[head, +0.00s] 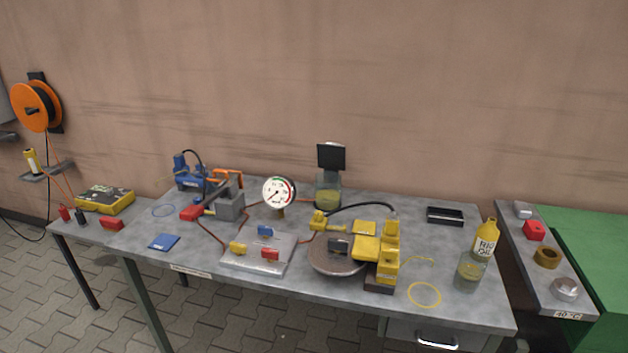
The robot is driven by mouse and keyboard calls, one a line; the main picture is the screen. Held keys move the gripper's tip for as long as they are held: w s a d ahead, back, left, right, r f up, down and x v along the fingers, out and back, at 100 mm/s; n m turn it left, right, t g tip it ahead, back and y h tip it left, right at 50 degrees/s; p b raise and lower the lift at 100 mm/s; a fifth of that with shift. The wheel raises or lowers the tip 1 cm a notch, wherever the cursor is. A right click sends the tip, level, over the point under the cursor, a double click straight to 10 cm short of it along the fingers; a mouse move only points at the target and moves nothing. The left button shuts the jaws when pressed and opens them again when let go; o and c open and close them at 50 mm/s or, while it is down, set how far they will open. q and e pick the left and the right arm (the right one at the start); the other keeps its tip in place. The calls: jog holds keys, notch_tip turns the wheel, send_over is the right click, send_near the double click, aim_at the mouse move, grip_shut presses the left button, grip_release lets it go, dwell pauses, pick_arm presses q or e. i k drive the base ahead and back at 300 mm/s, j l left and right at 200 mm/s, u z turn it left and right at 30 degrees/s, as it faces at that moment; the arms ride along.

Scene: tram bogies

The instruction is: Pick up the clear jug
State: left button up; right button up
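A clear jug (469,275) with yellowish liquid in its lower part stands upright near the right end of the grey workbench. It is just in front of a yellow oil bottle (487,238), and the two overlap in view. No handle can be made out on the jug at this size. Another clear container (328,198) with yellowish liquid stands at the back middle, below a black panel. Neither of my grippers is in view.
The workbench (455,306) holds a yellow press-like device (366,247), a dial gauge (279,192), a black tray (445,215) and a yellow ring (424,295). A side shelf (535,262) with small parts and a green surface (594,235) lie right of the jug.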

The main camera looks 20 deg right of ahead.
aim_at(472, 266)
jog(key=z, duration=0.4)
jog(key=l+z, duration=0.1)
jog(key=z, duration=0.3)
jog(key=i+z, duration=0.1)
jog(key=z, duration=0.75)
jog(key=i, duration=0.05)
